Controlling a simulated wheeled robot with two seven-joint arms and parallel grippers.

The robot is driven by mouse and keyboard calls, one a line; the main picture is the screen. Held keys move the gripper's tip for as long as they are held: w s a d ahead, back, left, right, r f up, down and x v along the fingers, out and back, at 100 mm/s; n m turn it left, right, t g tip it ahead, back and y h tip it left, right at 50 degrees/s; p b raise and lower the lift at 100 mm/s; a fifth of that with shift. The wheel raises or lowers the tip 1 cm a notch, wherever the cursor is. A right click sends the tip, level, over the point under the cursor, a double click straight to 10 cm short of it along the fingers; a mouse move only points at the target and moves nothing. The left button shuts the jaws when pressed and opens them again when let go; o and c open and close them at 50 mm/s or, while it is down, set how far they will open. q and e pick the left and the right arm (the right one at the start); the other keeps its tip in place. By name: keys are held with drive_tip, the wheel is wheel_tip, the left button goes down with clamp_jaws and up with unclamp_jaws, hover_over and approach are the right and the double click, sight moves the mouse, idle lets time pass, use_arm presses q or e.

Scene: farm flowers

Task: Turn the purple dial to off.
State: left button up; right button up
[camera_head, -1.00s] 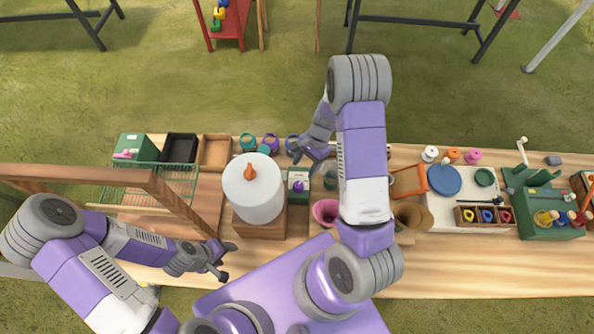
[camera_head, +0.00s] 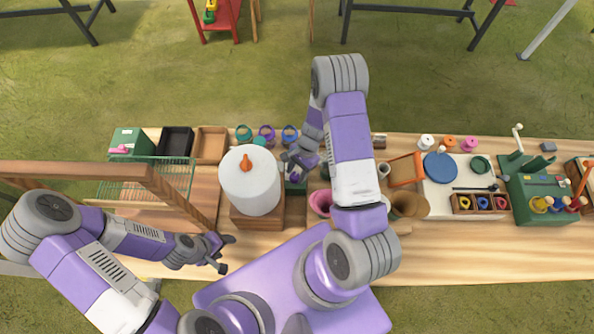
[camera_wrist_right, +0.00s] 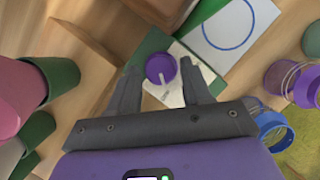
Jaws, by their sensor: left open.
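The purple dial (camera_wrist_right: 161,70) has a white pointer line and sits on a white plate on a green box (camera_wrist_right: 151,46) in the right wrist view. The pointer line runs toward the lower part of the picture. My right gripper (camera_wrist_right: 158,66) is open, with one finger on each side of the dial; I cannot tell whether they touch it. In the head view my right gripper (camera_head: 293,165) is over the green box (camera_head: 296,187) and mostly hides it. My left gripper (camera_head: 225,253) is open and empty near the table's front edge, away from the dial.
A white cylinder with an orange top (camera_head: 249,182) stands on a wooden block just left of the green box. Pink (camera_head: 320,203) and brown pots (camera_head: 408,205) stand to the right. Colored rings (camera_head: 266,133) lie behind. The table's front strip is clear.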

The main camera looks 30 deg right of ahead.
drive_tip(key=c, duration=0.7)
use_arm(q)
wheel_tip(320, 180, down, 3)
drive_tip(key=shift+r+b, duration=0.2)
drive_tip(key=shift+b, duration=1.05)
use_arm(e)
drive_tip(key=m, duration=0.1)
drive_tip(key=m+t, duration=0.1)
drive_tip(key=shift+s+f+m, duration=0.1)
drive_tip(key=shift+f+m, duration=0.1)
drive_tip(key=shift+m, duration=0.2)
drive_tip(key=shift+c, duration=0.2)
use_arm(q)
drive_tip(key=shift+f+b, duration=0.75)
use_arm(e)
drive_tip(key=shift+s+r+m+t, duration=0.15)
drive_tip(key=shift+m+t, duration=0.35)
drive_tip(key=shift+m, duration=0.6)
drive_tip(key=shift+r, duration=0.1)
use_arm(q)
drive_tip(key=shift+r, duration=0.1)
use_arm(e)
drive_tip(key=o, duration=1)
drive_tip(key=shift+o, duration=0.2)
use_arm(q)
drive_tip(key=shift+r+p, duration=0.7)
drive_tip(key=shift+p, duration=0.05)
use_arm(e)
drive_tip(key=v, duration=0.7)
drive_tip(key=shift+r, duration=0.25)
